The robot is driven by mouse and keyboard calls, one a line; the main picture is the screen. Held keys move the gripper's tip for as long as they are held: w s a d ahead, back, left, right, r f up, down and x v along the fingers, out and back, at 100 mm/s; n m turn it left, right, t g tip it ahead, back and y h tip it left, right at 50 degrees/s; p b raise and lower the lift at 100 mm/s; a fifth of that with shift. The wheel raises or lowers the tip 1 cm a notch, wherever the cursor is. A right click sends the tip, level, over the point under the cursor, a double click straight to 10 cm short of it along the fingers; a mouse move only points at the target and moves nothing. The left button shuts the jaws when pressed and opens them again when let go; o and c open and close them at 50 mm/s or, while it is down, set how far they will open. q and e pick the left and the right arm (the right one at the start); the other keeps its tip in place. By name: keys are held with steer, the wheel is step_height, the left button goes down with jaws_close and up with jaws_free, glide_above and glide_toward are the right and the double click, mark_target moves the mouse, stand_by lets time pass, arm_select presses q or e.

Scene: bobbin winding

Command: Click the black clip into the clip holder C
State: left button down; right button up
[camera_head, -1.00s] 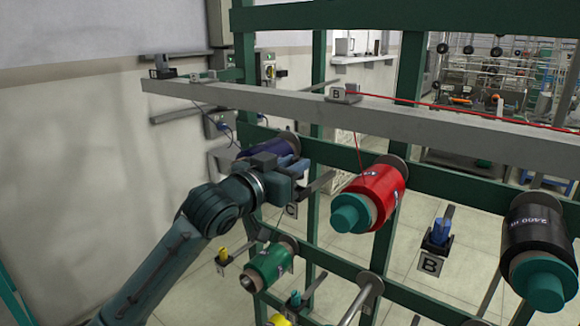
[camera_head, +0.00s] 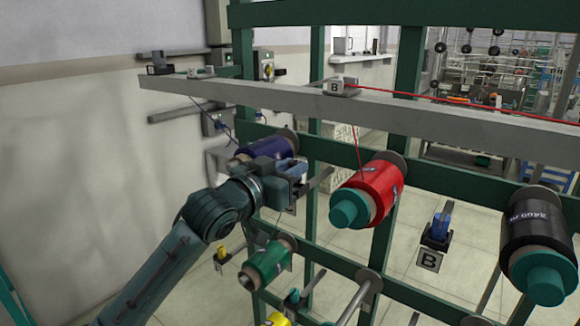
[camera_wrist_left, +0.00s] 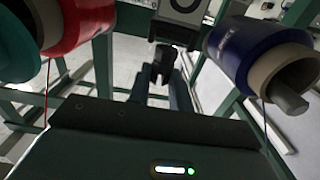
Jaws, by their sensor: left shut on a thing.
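My left gripper (camera_head: 301,178) is between the blue bobbin and the red bobbin in the head view. In the left wrist view its two fingers (camera_wrist_left: 161,88) are shut on a small black clip (camera_wrist_left: 162,62). Just beyond the clip is a dark block with a pale face bearing a round mark, apparently clip holder C (camera_wrist_left: 180,8). I cannot tell whether clip and holder touch. In the head view the gripper largely hides the clip and that holder. My right gripper is not in view.
The blue bobbin (camera_head: 257,151) is close behind the gripper; the red bobbin (camera_head: 372,192) is to its right. A green bobbin (camera_head: 267,262) hangs below. The grey rail (camera_head: 230,91) crosses above. Holder B (camera_head: 429,260) holds a blue clip (camera_head: 441,228); a black bobbin (camera_head: 537,222) is far right.

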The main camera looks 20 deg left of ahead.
arm_select(q)
steer(key=shift+f+b, duration=0.4)
steer(key=shift+f, duration=0.55)
steer(key=c, duration=1.2)
jaws_free()
